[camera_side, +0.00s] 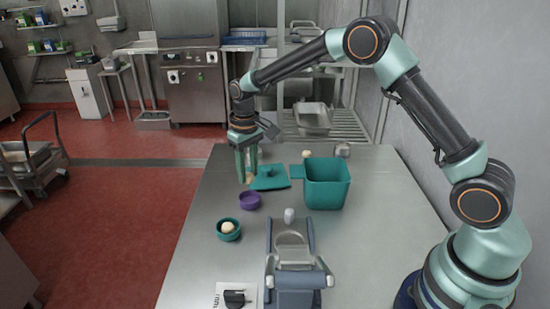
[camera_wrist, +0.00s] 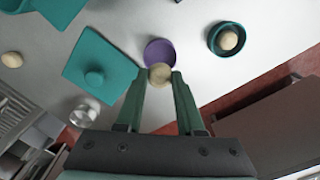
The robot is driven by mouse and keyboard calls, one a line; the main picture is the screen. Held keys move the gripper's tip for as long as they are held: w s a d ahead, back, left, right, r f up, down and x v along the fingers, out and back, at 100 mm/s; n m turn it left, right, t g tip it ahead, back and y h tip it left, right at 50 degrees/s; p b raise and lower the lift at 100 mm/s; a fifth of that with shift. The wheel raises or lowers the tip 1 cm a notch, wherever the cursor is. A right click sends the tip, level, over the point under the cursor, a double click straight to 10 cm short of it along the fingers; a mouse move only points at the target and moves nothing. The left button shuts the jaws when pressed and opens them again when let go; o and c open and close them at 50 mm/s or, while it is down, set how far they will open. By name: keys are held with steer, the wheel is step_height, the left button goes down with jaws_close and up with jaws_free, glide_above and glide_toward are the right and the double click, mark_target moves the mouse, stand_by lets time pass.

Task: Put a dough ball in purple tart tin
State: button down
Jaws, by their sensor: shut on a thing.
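My gripper (camera_side: 246,172) is shut on a pale dough ball (camera_wrist: 160,74), held between the green fingertips. In the side view the fingers mostly hide this ball. The round purple tart tin (camera_side: 250,201) lies on the table, nearer the side camera than my gripper. In the wrist view the purple tin (camera_wrist: 159,50) shows just beyond the held ball, which overlaps its near edge; no other ball shows in it. A teal tin (camera_side: 229,238) holds another dough ball (camera_side: 228,227). A loose dough ball (camera_side: 306,154) lies at the far side of the table.
A teal square lid (camera_side: 270,184) with a knob lies right of my gripper. A small metal cup (camera_side: 342,151) stands behind. A grey-blue machine (camera_side: 292,262) stands at the front. The table's left side is mostly clear.

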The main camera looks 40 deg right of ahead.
steer(key=shift+f, duration=2.15)
steer(key=shift+f, duration=0.4)
jaws_free()
steer(key=shift+r, duration=3.5)
